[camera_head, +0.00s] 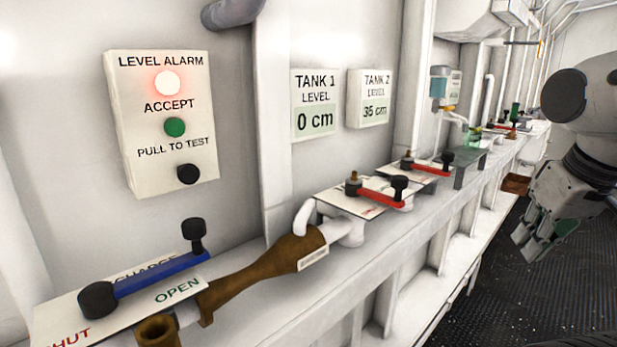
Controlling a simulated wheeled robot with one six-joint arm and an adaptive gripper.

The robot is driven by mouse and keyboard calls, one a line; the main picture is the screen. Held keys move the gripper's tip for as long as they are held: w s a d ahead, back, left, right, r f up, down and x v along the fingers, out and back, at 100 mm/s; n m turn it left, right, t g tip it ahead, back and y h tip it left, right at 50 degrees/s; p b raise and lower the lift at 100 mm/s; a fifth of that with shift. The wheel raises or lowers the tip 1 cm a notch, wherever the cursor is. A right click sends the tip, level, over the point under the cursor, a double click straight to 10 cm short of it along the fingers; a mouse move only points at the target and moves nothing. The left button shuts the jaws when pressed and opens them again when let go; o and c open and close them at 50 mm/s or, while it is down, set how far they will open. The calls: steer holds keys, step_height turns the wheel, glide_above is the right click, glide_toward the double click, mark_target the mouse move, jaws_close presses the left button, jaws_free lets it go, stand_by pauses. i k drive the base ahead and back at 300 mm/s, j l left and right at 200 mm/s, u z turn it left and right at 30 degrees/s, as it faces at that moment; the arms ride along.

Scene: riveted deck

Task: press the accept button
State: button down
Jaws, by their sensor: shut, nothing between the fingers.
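The level alarm panel (140,106) is a white box on the wall at the upper left. Its green accept button (175,127) sits below a lit red-white lamp (167,83) and under the word ACCEPT. A black pull-to-test knob (188,174) is below the button. My gripper (538,247) is at the right, pointing down over the dark floor, shut and empty. It is well apart from the panel, across the white ledge. Nothing hides the button.
Two level displays (315,122) read 0 cm and 35 cm. Below the panel, a blue valve lever (160,274) and a brown pipe fitting (262,263) stand on the white ledge. Red valve levers (376,197) stand farther along. The dark deck (490,300) at the right is open.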

mark_target(175, 127)
steer(key=u, duration=1.3)
